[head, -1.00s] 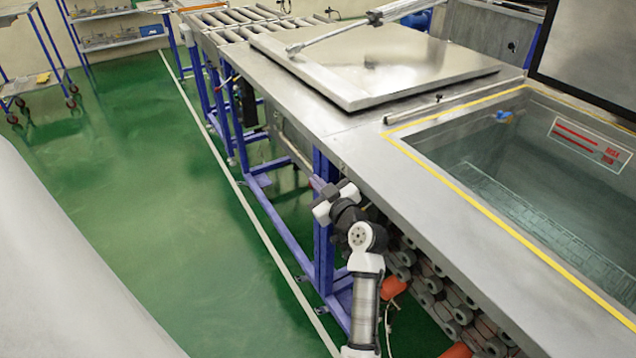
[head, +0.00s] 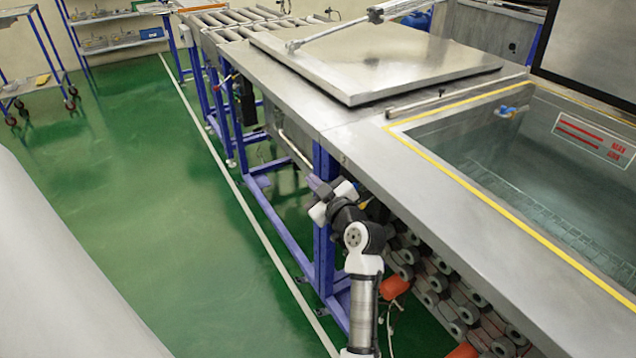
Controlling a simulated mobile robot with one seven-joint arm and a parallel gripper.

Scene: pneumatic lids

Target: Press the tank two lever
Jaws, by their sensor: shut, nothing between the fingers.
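My gripper (head: 318,190) is low at the side of the tank bench, next to a blue frame leg, below the steel edge. It is shut and seen from behind. The open tank (head: 480,150), with a yellow rim line, is at the right. A closed flat steel lid (head: 375,65) covers the tank behind it. A small red-tipped handle (head: 228,79) shows on the bench side further back. I cannot tell which lever belongs to tank two. Any lever near my gripper is hidden or too small to make out.
Blue frame legs (head: 325,230) stand close to my arm. Several grey rollers (head: 440,290) and orange parts (head: 394,287) lie under the bench. The green floor (head: 150,200) to the left is clear. A shelf rack (head: 120,40) and roller conveyor (head: 250,22) are at the back.

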